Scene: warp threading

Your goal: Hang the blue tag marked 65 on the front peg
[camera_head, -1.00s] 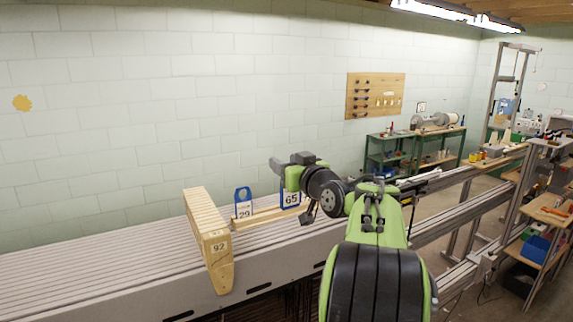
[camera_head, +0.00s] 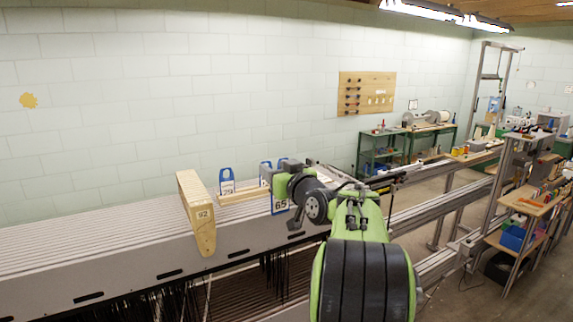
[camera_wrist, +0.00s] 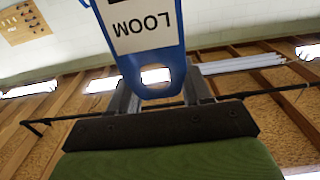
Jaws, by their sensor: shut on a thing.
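A blue tag marked 29 (camera_head: 227,183) stands at the left end of the rail, apart from my gripper. I cannot make out the front peg in either view.
A wooden rail (camera_head: 242,195) lies behind the held tag, with more blue tags (camera_head: 265,168) beyond my gripper. A wooden block marked 92 (camera_head: 203,216) stands left of it on the grey slatted loom bed (camera_head: 110,262). Dark threads hang below the front edge.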

